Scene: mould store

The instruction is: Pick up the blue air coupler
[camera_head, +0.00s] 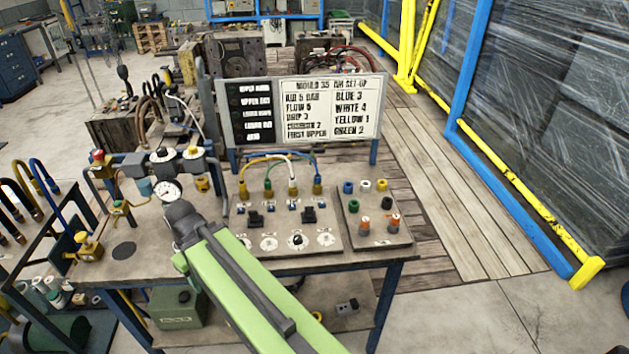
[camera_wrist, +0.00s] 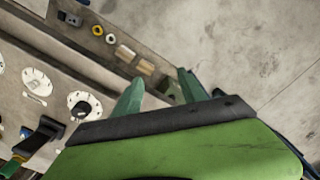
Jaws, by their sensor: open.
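The blue air coupler (camera_head: 348,187) stands upright at the back left of the small grey board on the bench, beside a white coupler (camera_head: 366,185) and a yellow coupler (camera_head: 382,184). I cannot make it out in the wrist view. My gripper (camera_wrist: 160,88) shows in the wrist view with its two green fingers apart and nothing between them. It is over the front edge of the dial panel (camera_wrist: 55,65), away from the coupler. In the head view my arm hides the gripper.
The same board holds a green coupler (camera_head: 354,206) and orange-topped fittings (camera_head: 364,224). A sign (camera_head: 329,108) stands behind the panel, with hoses (camera_head: 275,160) looping in front of it. A lower shelf holds a yellow ring (camera_wrist: 97,31).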

